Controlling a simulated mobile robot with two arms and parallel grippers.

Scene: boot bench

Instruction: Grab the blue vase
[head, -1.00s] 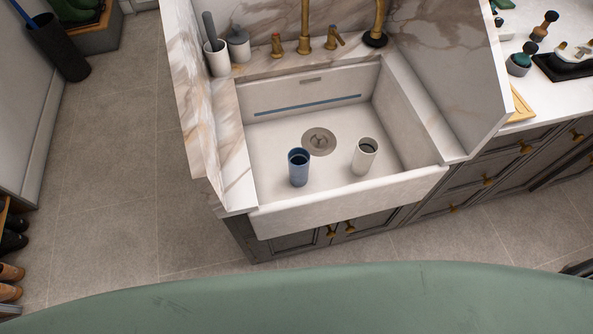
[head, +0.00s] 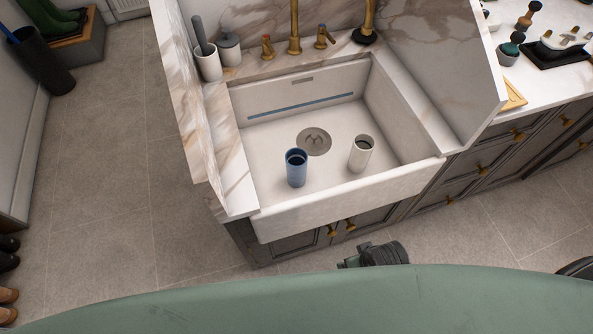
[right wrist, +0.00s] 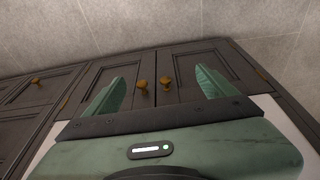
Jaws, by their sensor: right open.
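The blue vase (head: 296,168) stands upright in the white sink (head: 345,198), towards its front left. A white cup-like vessel (head: 361,154) stands to its right, apart from it. In the right wrist view my right gripper (right wrist: 160,88) is open and empty, with its two green fingers spread in front of the cabinet doors. The vase does not show in that view. A dark part of my arm shows low in the head view, in front of the sink. My left gripper is not in view.
Brass taps (head: 294,40) rise behind the sink. Marble side walls flank the sink. Dark cabinets (head: 480,165) with brass knobs lie below and to the right.

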